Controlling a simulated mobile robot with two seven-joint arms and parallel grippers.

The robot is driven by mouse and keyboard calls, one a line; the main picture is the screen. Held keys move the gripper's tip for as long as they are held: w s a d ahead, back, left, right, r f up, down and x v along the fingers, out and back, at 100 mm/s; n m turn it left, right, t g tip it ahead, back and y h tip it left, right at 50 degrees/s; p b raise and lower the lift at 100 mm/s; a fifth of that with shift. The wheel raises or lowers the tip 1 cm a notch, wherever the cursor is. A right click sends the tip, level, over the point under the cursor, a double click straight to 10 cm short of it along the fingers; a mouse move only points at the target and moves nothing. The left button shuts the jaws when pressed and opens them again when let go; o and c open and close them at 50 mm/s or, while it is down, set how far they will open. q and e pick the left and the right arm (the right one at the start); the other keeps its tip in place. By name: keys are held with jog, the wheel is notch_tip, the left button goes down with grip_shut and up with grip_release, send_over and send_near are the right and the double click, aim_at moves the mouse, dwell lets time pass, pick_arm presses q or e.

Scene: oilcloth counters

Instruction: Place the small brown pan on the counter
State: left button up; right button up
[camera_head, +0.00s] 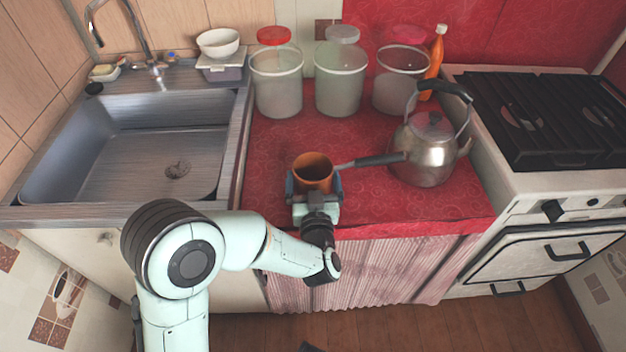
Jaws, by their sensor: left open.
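The small brown pan (313,168) is on the red counter (270,215), upright, with its dark handle (378,159) pointing right toward the kettle. My left gripper (314,190) is at the near side of the pan, with its open fingers on either side of the pan's body. Whether the fingers touch the pan cannot be told. The lower part of the pan is hidden by my gripper.
A metal kettle (428,150) stands close to the handle's end. Several jars (341,80) and an orange bottle (434,62) line the back. A sink (130,160) lies left, a stove (540,120) right. The counter's front right is clear.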

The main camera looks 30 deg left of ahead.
pick_arm(q)
jog(key=p+v, duration=0.1)
jog(key=v, duration=1.1)
pick_arm(e)
jog(key=shift+s+a+r+g, duration=0.15)
jog(key=shift+s+a+r, duration=0.15)
jog(key=shift+s, duration=0.2)
jog(key=shift+s+a+r+g, duration=0.2)
jog(key=shift+s+r, duration=0.1)
jog(key=shift+s, duration=0.15)
pick_arm(q)
jog(key=shift+a+f, duration=0.1)
